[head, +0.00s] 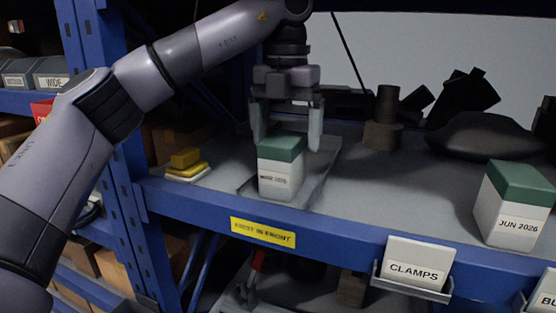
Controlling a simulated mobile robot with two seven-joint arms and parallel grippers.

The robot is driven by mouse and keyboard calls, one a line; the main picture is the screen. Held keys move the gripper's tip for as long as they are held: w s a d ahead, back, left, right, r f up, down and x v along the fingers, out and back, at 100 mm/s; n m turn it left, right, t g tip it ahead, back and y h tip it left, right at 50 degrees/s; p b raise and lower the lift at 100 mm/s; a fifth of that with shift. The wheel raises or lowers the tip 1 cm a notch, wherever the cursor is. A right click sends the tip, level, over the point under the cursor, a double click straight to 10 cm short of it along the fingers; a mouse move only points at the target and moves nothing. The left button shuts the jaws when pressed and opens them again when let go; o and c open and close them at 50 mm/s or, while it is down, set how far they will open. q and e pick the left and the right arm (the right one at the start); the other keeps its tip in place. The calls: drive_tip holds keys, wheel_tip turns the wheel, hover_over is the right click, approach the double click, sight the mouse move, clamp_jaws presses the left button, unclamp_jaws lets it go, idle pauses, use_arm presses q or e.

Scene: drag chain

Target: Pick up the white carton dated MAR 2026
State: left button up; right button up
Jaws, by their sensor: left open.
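A white carton with a green top (280,182) stands upright on the shelf below my left gripper. Its printed date is small and blurred; I cannot read it surely. A second white carton with a green top (513,213), dated JUN 2026, stands at the right by the shelf's front edge. My left gripper (287,138) points down and is open, its fingers at either side of the first carton's top. I cannot tell whether they touch it. My right gripper is not in view.
The shelf's blue front edge (340,247) carries a yellow label (263,232) and a CLAMPS sign (414,270). Yellow blocks (186,160) lie left of the first carton. Dark parts (383,118) stand behind. A blue upright (97,50) rises at the left. Shelf between the cartons is clear.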

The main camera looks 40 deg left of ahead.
sight(283, 161)
use_arm(q)
drive_tip(key=shift+s+f, duration=0.15)
drive_tip(key=shift+f, duration=1.2)
drive_tip(key=shift+s+f, duration=0.1)
drive_tip(key=shift+f, duration=1.25)
drive_tip(key=c, duration=1.2)
